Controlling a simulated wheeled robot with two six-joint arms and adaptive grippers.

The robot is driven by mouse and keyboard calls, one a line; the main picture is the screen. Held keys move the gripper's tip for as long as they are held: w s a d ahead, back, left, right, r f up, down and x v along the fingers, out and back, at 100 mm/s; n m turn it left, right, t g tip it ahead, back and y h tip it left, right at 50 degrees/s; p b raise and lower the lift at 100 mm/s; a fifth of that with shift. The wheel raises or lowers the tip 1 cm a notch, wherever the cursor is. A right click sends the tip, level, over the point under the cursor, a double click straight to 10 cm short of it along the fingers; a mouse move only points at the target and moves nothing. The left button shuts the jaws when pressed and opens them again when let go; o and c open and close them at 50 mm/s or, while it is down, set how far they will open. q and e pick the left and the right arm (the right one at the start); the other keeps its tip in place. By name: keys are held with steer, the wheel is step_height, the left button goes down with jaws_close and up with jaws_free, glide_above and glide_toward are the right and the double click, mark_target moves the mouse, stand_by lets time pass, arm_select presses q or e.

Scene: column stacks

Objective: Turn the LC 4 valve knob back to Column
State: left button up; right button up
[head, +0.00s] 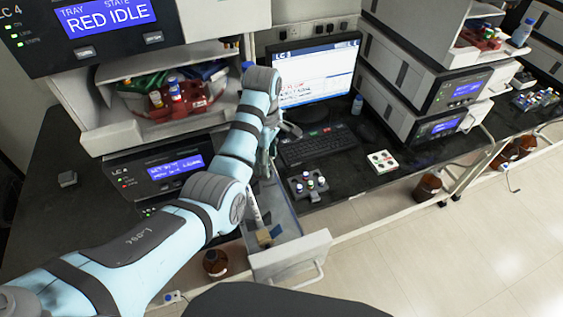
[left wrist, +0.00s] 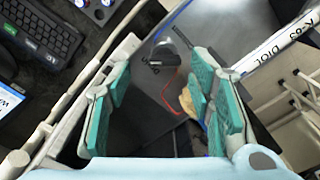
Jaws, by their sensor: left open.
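In the left wrist view a black bar-shaped knob (left wrist: 164,62) on a round silvery base looks like the valve knob. Its position marking is too small to read. My left gripper (left wrist: 162,78) is open, with its teal pads on either side of the view and the knob beyond the gap between them. I see no contact. The LC 4 display (head: 108,14) reads RED IDLE. My right gripper is not in view.
A grey drawer (head: 318,245) stands open below the bench with small items inside. A vial rack (head: 308,186), keyboard (head: 316,146) and monitor (head: 318,72) are to the right. Brown bottles (head: 215,262) stand below.

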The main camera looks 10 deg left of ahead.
arm_select(q)
steer(key=shift+s+f, duration=0.1)
steer(key=shift+f, duration=0.45)
steer(key=shift+s+f, duration=0.35)
steer(key=shift+f, duration=0.05)
steer(key=shift+w, duration=0.1)
steer(key=shift+w+f, duration=0.1)
steer(key=c, duration=0.3)
jaws_close()
